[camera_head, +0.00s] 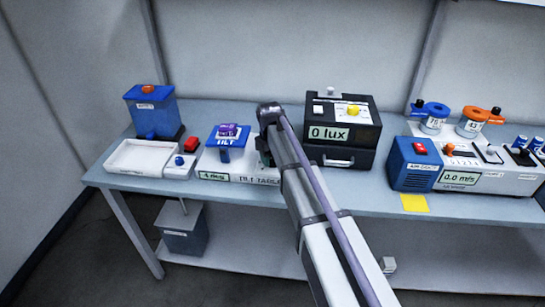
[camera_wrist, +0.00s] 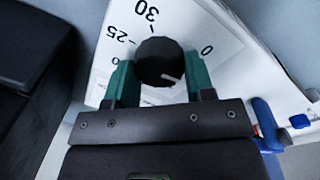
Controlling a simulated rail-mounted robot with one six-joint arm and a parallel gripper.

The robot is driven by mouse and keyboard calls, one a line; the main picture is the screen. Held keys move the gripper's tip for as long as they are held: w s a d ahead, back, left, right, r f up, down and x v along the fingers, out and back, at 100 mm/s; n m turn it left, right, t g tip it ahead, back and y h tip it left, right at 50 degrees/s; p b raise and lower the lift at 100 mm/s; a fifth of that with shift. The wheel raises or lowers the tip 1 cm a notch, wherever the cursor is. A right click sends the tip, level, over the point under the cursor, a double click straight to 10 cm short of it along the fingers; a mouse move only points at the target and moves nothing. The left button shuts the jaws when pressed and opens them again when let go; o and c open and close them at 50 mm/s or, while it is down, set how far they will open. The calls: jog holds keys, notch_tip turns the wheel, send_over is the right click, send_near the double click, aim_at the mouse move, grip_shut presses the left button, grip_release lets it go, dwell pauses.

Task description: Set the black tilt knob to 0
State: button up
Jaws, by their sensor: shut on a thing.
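The black tilt knob (camera_wrist: 158,58) is in the upper middle of the wrist view, on a white dial face (camera_wrist: 185,22). Numbers 30, 25 and 0 show around it. Its white pointer line points to the lower right, below the 0 and toward the right finger. My gripper (camera_wrist: 159,72) has its two green fingers shut on the knob's sides. In the head view the tilt table (camera_head: 225,167) has a blue top and a small display that seems to read 4 deg. My arm hides the knob there; my gripper (camera_head: 264,150) is at the table's right end.
A black light box (camera_head: 345,155) reading 0 lux stands close right of my arm. A purple block (camera_head: 228,130) sits on the blue top. A white tray (camera_head: 135,158) and red and blue buttons are to the left. A blue-and-white air unit (camera_head: 412,170) is at right.

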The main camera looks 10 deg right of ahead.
aim_at(272, 159)
jog(key=n, duration=0.3)
jog(key=shift+s+n, duration=0.1)
jog(key=shift+n, duration=0.2)
jog(key=shift+n+y, duration=0.3)
jog(key=shift+n, duration=1.5)
jog(key=o, duration=0.9)
jog(key=r+p, duration=1.1)
jog(key=shift+s+a, duration=0.15)
jog(key=shift+s, duration=0.15)
